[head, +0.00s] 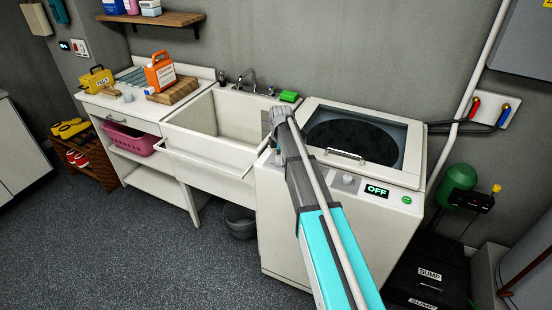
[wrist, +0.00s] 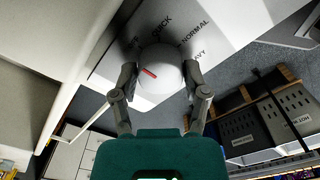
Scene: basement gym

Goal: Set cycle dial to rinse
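The cycle dial (wrist: 160,85) is a round white knob with a red pointer line in the wrist view. The line runs to the left and slightly up in that picture. In the head view my gripper (head: 276,157) is at the left of the washer's (head: 325,230) front panel, and my arm hides most of the dial.
A second white knob (head: 347,179), a display (head: 376,190) reading OFF and a green button (head: 406,199) are right on the panel. The washer lid (head: 360,140) is down. A sink (head: 225,125) stands left, a bucket (head: 240,222) below, a black sump box (head: 430,275) right.

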